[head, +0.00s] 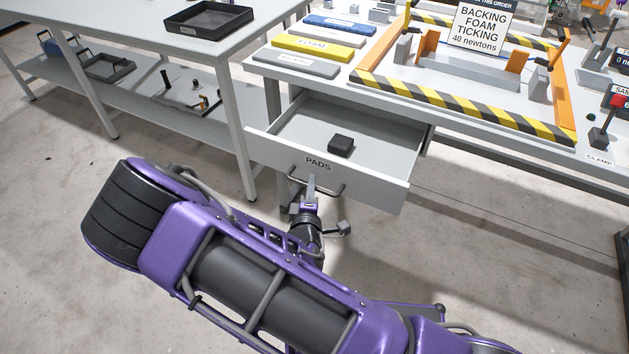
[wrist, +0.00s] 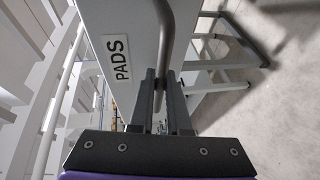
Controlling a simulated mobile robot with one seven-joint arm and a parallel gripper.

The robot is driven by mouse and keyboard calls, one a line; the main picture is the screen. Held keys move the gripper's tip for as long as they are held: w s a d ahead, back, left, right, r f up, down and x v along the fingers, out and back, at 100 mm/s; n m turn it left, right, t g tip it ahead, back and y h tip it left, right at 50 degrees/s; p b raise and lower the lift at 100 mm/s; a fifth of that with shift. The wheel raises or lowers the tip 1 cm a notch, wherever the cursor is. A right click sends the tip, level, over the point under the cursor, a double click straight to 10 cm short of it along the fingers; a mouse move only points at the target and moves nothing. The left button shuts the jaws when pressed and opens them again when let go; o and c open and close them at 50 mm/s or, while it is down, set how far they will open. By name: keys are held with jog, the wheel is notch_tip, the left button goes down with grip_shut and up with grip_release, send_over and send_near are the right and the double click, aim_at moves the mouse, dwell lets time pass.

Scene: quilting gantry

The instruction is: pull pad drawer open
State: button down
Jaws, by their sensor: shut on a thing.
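The pad drawer (head: 268,150), light grey with a "PADS" label, stands pulled out from under the workbench in the head view. A small black block (head: 340,144) lies inside on its floor. The drawer's grey bar handle (head: 333,190) is on the front face below the label.
The workbench top (head: 375,50) holds several coloured slabs, a striped frame (head: 455,108) and a sign (head: 481,25). A second table (head: 110,28) with a black tray (head: 208,17) and a lower shelf stands at the left. The concrete floor right of the drawer is clear.

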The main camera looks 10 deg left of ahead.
jog(key=c, duration=0.9)
grip_release()
